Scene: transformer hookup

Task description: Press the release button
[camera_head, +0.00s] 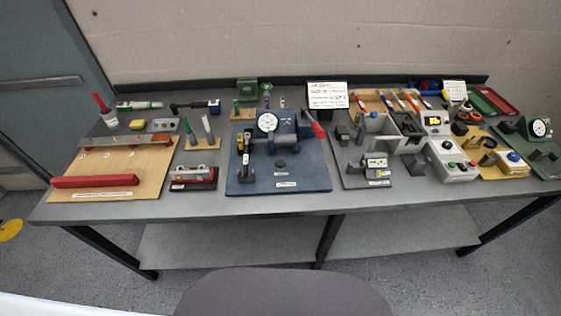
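Which button is the release button cannot be told, as the labels are too small to read. A grey control box (450,160) with small green and red buttons stands at the right of the bench. Right of it, a blue dome-shaped button (514,156) sits on a yellow base. A blue plate (305,180) at the middle carries a round dial gauge (267,122), a red-handled lever (314,124) and a dark round knob (281,163). Neither of my grippers is in view.
The grey workbench (240,206) is crowded with fixtures. A wooden board (150,160) with a red bar (95,181) lies at the left. A white sign (327,95) stands at the back. A narrow strip along the front edge is clear.

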